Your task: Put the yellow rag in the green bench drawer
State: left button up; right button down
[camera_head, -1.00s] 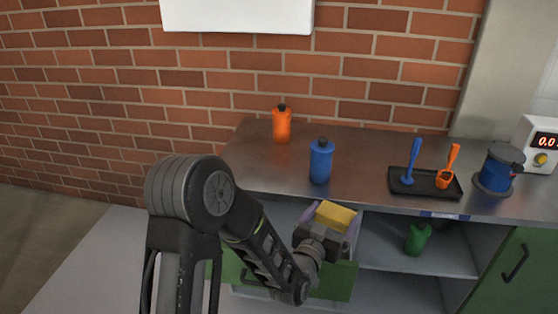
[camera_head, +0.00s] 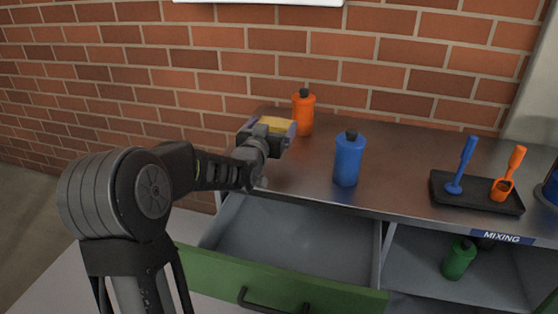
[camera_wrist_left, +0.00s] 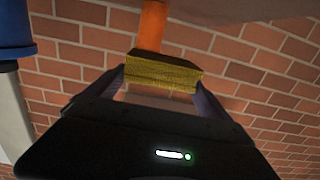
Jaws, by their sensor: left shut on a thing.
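The yellow rag (camera_head: 276,123) is a folded block held between the fingers of my left gripper (camera_head: 272,128). The gripper is shut on it and holds it above the left end of the bench top, left of the orange bottle. The left wrist view shows the rag (camera_wrist_left: 162,72) between both fingers. The green bench drawer (camera_head: 290,240) is pulled open below the bench top, with an empty grey inside and a green front with a dark handle. The drawer lies below and nearer than the gripper. My right gripper is not in view.
An orange bottle (camera_head: 302,114) stands just right of the gripper. A blue bottle (camera_head: 348,160) stands near the bench's front edge. A black tray (camera_head: 478,196) holds a blue and an orange scoop. A green bottle (camera_head: 459,259) stands on the shelf right of the drawer.

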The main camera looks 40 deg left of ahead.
pick_arm(q)
jog(key=shift+s+d, duration=0.1)
jog(key=shift+s, duration=0.15)
jog(key=shift+w+f, duration=0.1)
send_over(273, 167)
notch_tip(273, 167, down, 5)
dwell(0.3)
jog(key=shift+f+b, duration=0.75)
jog(key=shift+f, duration=1.5)
jog(key=shift+f, duration=0.1)
